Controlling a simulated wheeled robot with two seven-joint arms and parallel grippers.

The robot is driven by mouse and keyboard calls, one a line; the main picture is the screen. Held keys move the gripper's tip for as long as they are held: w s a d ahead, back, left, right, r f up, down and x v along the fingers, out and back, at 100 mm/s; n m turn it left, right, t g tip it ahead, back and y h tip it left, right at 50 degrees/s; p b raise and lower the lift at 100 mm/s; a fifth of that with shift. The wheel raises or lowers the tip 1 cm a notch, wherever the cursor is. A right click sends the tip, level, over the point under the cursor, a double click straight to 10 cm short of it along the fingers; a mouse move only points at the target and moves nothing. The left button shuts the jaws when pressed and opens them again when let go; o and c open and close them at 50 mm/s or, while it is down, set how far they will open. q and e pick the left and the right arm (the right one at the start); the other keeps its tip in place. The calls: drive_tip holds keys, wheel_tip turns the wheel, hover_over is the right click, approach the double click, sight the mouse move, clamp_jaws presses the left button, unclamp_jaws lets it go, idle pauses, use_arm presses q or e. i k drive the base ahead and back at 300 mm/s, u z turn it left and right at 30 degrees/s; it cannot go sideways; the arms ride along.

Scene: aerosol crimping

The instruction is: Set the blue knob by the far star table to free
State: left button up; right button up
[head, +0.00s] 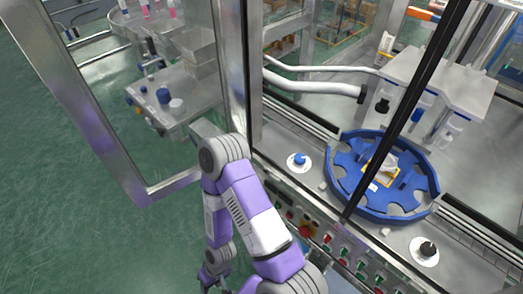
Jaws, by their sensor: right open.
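The blue knob (300,158) sits on a round white dial plate on the machine deck, left of a blue star table (349,177). Its pointer direction and the dial markings are too small to read. The star table is a notched blue ring, partly crossed by a dark door post. My right arm rises from the bottom, bends left of the blue knob and hangs down. My right gripper (214,279) is open at the bottom, well below and left of the knob, outside the machine and apart from it. My left gripper is not in view.
A black knob (427,248) on a similar white plate is right of the star table. A control panel (325,250) with several buttons runs along the front edge. An open framed door (110,150) stands at left.

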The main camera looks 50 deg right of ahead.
sight(299, 159)
drive_tip(key=u, duration=0.05)
drive_tip(key=k, duration=0.55)
drive_tip(key=z, duration=1)
drive_tip(key=i, duration=0.5)
